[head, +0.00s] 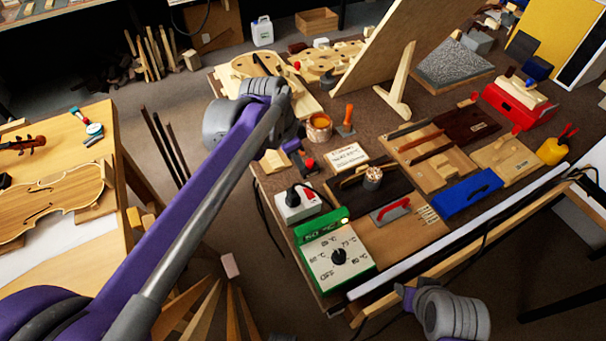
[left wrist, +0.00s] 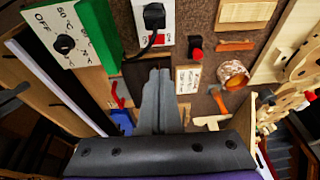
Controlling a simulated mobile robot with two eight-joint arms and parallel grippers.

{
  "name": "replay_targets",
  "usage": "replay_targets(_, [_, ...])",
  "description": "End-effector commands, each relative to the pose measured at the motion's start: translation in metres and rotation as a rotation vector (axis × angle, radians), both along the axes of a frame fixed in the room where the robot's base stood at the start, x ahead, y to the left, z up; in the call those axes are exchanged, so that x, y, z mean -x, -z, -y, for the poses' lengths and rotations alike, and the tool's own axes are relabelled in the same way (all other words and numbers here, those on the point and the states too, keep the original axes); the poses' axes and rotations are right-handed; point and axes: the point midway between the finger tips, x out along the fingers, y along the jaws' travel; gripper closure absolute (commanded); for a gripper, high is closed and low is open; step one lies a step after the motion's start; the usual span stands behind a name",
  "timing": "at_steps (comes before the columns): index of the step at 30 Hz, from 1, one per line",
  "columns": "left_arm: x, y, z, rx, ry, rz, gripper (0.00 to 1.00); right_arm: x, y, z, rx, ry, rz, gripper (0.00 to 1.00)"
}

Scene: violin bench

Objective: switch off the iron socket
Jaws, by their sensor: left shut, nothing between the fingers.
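The iron socket (head: 296,203) is a white box with a black plug in it and a red switch at its right side. It stands on the bench's left part, behind the green temperature box (head: 337,256). In the left wrist view the socket (left wrist: 153,18) is at the top centre, partly behind its plug and cord. My left gripper (left wrist: 160,76) is shut and empty, apart from the socket, which lies beyond its fingertips in that view. My right arm shows at the lower right, without clear fingers.
A small block with a red knob (left wrist: 195,48), an orange-handled tool (head: 348,119) and a glue pot (head: 319,127) stand close to the socket. A cord runs from the plug.

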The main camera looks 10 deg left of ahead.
Motion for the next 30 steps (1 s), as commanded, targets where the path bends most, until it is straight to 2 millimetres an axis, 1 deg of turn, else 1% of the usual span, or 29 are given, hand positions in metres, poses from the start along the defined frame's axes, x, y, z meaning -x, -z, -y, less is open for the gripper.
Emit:
replay_targets(5, [-0.006, 0.028, 0.006, 0.0, 0.001, 0.0, 1.0, 0.001, 0.004, 0.0, 0.0, 0.0, -0.001, 0.53])
replay_targets(9, [-0.013, 0.058, 0.012, 0.0, 0.002, 0.0, 1.0, 0.001, 0.007, 0.0, 0.0, 0.0, -0.003, 0.53])
replay_targets(14, [-0.02, 0.09, 0.019, 0.001, 0.0, 0.001, 1.0, 0.002, 0.011, 0.0, 0.0, 0.0, -0.004, 0.53])
replay_targets(18, [-0.022, 0.112, 0.017, 0.0, -0.001, 0.0, 1.0, 0.002, 0.013, 0.0, 0.0, 0.0, -0.004, 0.53])
replay_targets(21, [-0.023, 0.122, 0.016, 0.0, 0.0, 0.0, 1.0, 0.002, 0.014, 0.0, 0.0, 0.0, -0.005, 0.53])
replay_targets(24, [-0.023, 0.128, 0.016, 0.0, 0.0, 0.0, 1.0, 0.002, 0.015, 0.0, 0.0, 0.0, -0.005, 0.53])
replay_targets(30, [-0.024, 0.131, 0.016, 0.0, 0.0, 0.0, 1.0, 0.002, 0.015, 0.0, 0.0, 0.0, -0.005, 0.53])
